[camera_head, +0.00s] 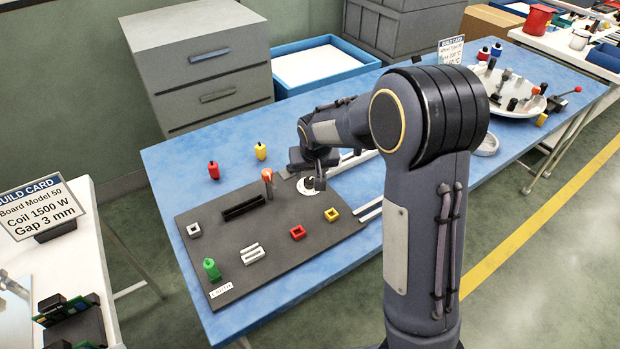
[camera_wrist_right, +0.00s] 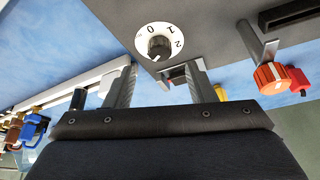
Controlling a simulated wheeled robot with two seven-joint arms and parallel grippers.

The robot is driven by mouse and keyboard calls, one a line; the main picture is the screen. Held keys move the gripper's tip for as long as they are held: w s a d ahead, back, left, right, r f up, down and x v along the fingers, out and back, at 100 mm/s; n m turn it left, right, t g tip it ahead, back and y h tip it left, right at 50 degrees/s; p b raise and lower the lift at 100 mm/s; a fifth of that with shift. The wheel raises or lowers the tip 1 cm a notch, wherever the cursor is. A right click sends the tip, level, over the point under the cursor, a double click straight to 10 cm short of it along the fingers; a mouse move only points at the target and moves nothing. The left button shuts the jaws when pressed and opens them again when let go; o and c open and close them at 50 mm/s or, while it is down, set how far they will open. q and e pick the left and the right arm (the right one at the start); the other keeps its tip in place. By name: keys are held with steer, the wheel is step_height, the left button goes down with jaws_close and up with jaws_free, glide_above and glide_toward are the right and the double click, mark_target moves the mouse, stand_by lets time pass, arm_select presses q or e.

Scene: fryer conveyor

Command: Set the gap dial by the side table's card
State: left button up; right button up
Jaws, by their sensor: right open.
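The gap dial is a round white dial (camera_head: 309,187) with a dark knob, on the dark panel in the head view. In the right wrist view the dial (camera_wrist_right: 152,30) shows the figures 0, 1 and 2, and its pointer setting is hard to read. My right gripper (camera_head: 313,166) is over the dial's far side in the head view and partly hides it. In the wrist view its two fingers (camera_wrist_right: 161,84) are spread with nothing between them, apart from the knob. The build card (camera_head: 42,207) on the side table reads "Board Model 50, Coil 1500 W, Gap 3 mm". My left gripper is not seen.
The dark panel (camera_head: 250,225) on the blue table carries an orange-topped lever (camera_head: 267,176), coloured square sockets and a green peg (camera_head: 211,268). Red (camera_head: 213,170) and yellow (camera_head: 261,151) pieces stand behind it. A white rail runs beside the dial. My right arm hides the table's middle.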

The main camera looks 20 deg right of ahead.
mark_target(309, 180)
steer(key=x, duration=0.5)
steer(key=shift+f, duration=0.2)
steer(key=c, duration=1)
steer(key=shift+o, duration=0.2)
